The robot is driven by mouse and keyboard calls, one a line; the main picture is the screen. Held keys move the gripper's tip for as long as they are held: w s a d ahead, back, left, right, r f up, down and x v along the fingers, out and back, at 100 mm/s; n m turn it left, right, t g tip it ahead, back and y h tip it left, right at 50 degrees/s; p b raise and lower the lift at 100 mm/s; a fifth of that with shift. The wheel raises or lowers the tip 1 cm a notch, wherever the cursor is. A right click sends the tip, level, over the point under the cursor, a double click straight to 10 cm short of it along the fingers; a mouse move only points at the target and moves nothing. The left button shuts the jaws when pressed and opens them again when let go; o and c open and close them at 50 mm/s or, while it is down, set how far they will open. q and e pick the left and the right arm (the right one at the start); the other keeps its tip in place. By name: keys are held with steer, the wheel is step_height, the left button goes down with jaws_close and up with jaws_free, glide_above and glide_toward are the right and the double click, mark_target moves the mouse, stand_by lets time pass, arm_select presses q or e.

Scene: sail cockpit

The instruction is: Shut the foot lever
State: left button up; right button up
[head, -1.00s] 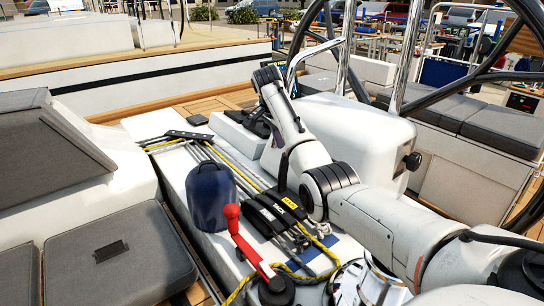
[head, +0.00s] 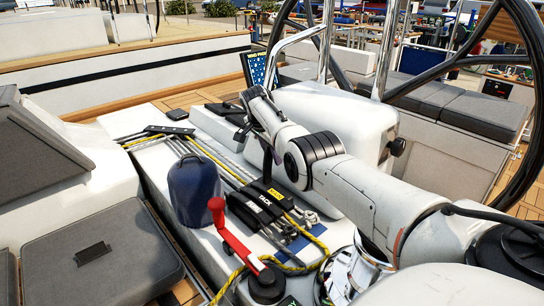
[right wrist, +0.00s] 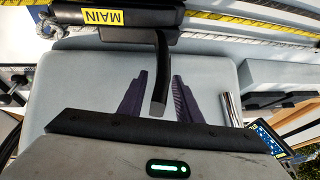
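The black clutch block (head: 262,203) sits on the white cockpit console, with ropes running through it; one yellow label reads TACK. In the right wrist view a clutch (right wrist: 95,18) bears the label MAIN. Beside it a raised black lever (right wrist: 160,75) sticks out from the block. I see no label reading FOOT, so I cannot tell from the lettering which lever this is. My right gripper (right wrist: 156,92) is open, its two dark fingers on either side of the lever, with gaps visible. My left gripper is out of view.
A blue-capped winch (head: 193,190) and a red winch handle (head: 229,238) stand near the block. The white pedestal (head: 345,115) is behind my right arm, with a steering wheel (head: 450,60) beyond. A screen (head: 258,68) stands at the back. Grey cushions lie at left.

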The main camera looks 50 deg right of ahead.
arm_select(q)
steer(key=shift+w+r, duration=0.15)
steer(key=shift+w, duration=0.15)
arm_select(e)
jaws_close()
arm_select(q)
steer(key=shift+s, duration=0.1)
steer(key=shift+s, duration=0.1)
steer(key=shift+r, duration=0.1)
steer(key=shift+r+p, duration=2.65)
steer(key=shift+p, duration=0.25)
arm_select(e)
steer(key=shift+s+a+f+m+t+h, duration=0.25)
steer(key=shift+s+f+t, duration=0.15)
steer(key=shift+s+t, duration=0.65)
steer(key=shift+s+a+f+m+t+h, duration=0.15)
steer(key=shift+s+f+m+t, duration=0.25)
steer(key=shift+s+t, duration=0.65)
steer(key=shift+s+a+f+m+t+h, duration=0.2)
steer(key=shift+s+f+t, duration=0.25)
steer(key=shift+s+t, duration=0.55)
steer(key=shift+w+d, duration=0.1)
steer(key=shift+w, duration=0.05)
